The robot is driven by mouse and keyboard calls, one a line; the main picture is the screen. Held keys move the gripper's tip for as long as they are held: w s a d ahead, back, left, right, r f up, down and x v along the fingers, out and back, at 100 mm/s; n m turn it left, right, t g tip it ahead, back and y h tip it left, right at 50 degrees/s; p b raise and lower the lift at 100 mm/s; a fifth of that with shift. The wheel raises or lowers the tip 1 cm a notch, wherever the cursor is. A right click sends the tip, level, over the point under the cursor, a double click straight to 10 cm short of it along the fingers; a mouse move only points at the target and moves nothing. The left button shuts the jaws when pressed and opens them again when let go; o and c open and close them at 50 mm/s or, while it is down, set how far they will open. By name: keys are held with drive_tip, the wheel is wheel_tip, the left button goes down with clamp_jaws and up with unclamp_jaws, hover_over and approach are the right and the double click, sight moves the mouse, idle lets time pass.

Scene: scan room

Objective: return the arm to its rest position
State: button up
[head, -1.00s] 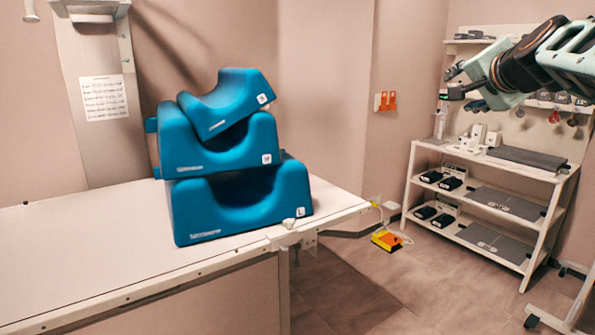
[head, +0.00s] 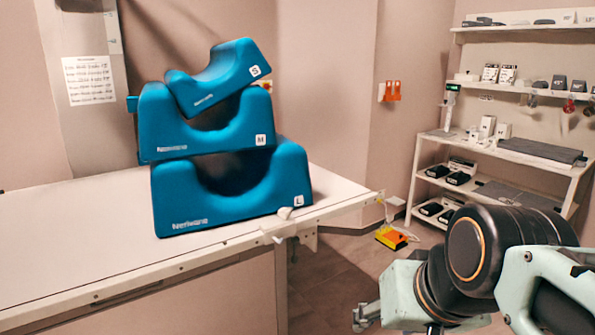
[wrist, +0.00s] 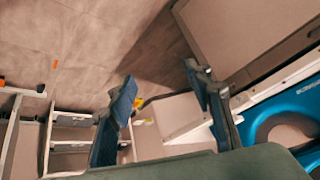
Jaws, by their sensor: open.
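My arm comes in from the lower right of the head view. My gripper (head: 364,317) is low there, in front of the floor and to the right of the table. In the wrist view my gripper (wrist: 165,108) shows its two dark fingers spread well apart. Nothing is between them; floor, table edge and shelf show beyond. Three blue head rests marked S (head: 220,78), M (head: 205,130) and L (head: 235,192) are stacked on the table, apart from my gripper. The smallest one on top is tilted.
The white table (head: 90,240) fills the left. A white shelf rack (head: 412,185) with boxes and mats stands at the back right. An orange-yellow pedal (head: 391,237) lies on the floor beyond the table's end. Floor between table and rack is open.

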drive_tip(key=s+f+n+h, duration=0.1)
drive_tip(key=s+f, duration=0.2)
drive_tip(key=f, duration=0.2)
wheel_tip(320, 180, up, 34)
drive_tip(key=p, duration=3.2)
drive_tip(key=shift+w+d+g+p, duration=0.2)
drive_tip(key=shift+g+p, duration=0.1)
drive_tip(key=shift+g, duration=0.1)
drive_tip(key=shift+f, duration=0.1)
